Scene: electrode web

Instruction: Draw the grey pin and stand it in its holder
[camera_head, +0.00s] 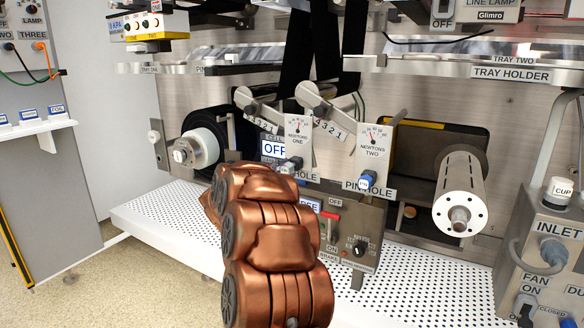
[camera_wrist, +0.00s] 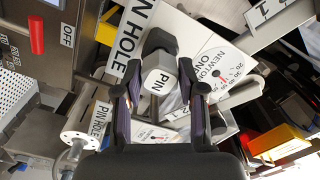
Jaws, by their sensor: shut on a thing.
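The grey pin (camera_wrist: 159,80), a pale grey block lettered PIN with a dark part behind it, sits between the two fingers of my gripper (camera_wrist: 160,92) in the wrist view. My gripper is shut on it. In the head view the grey pin (camera_head: 291,165) shows at the PIN HOLE label below the NEWTONS ONE dial (camera_head: 298,126). My copper arm covers the area below it and hides the fingers. I cannot tell whether the pin's shank is still in the hole. I cannot make out a pin holder.
A blue pin (camera_head: 366,180) sits at the other PIN HOLE, below the NEWTONS TWO dial (camera_head: 373,139). A white roller (camera_head: 460,193) juts out at the right and a spool (camera_head: 197,149) at the left. The perforated white shelf (camera_head: 165,214) is clear at the left.

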